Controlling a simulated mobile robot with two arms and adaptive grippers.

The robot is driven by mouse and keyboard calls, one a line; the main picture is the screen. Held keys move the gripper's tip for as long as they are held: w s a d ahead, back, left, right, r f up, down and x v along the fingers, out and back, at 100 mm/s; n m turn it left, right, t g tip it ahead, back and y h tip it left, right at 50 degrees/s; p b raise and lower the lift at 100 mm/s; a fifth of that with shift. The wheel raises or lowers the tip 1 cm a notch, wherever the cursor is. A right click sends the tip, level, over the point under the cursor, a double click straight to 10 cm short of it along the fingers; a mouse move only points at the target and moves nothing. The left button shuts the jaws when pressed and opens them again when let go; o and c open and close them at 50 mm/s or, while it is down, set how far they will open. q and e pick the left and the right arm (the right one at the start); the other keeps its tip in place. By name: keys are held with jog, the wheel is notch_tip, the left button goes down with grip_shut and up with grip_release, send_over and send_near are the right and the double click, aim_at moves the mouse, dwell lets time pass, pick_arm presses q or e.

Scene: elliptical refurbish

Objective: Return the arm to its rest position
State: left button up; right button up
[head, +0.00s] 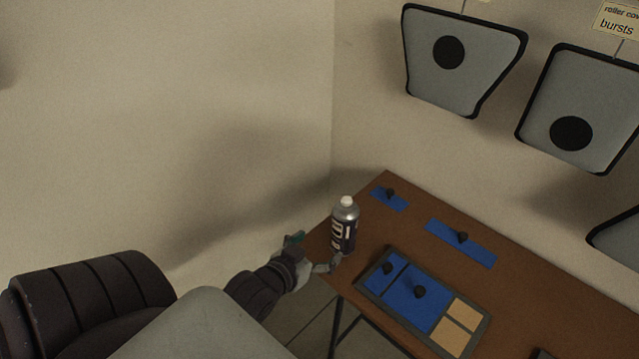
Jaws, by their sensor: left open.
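My left arm comes in from the lower left. My left gripper (311,254) is open and empty, with its fingers at the near left edge of the wooden table. A spray can (344,224) with a white cap and a dark label stands upright on the table, just beyond and right of the fingers. One finger overlaps the base of the can in the picture; I cannot tell whether they touch. My right gripper is not in view.
A tray (364,285) with blue and tan sections holds dark knobs. Blue mats (480,253) with dark knobs lie on the table (408,236). Grey panels (487,54) with black discs hang on the right wall. The left wall is bare.

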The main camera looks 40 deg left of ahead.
pick_arm(q)
jog(key=s+d+f+m+g+h, duration=0.1)
jog(key=s+d+f+g, duration=0.2)
jog(key=s+d+g, duration=0.3)
jog(key=s+d+f+m+g, duration=0.2)
jog(key=s+d+g, duration=0.2)
jog(key=s, duration=0.5)
notch_tip(320, 180, down, 28)
jog(key=s+g, duration=0.1)
jog(key=s, duration=0.1)
jog(key=s+a+f+g, duration=0.1)
jog(key=s+a+f, duration=0.1)
jog(key=s+f, duration=1.2)
jog(key=shift+s+a+f, duration=0.25)
jog(key=shift+s+a, duration=0.1)
jog(key=shift+s, duration=0.6)
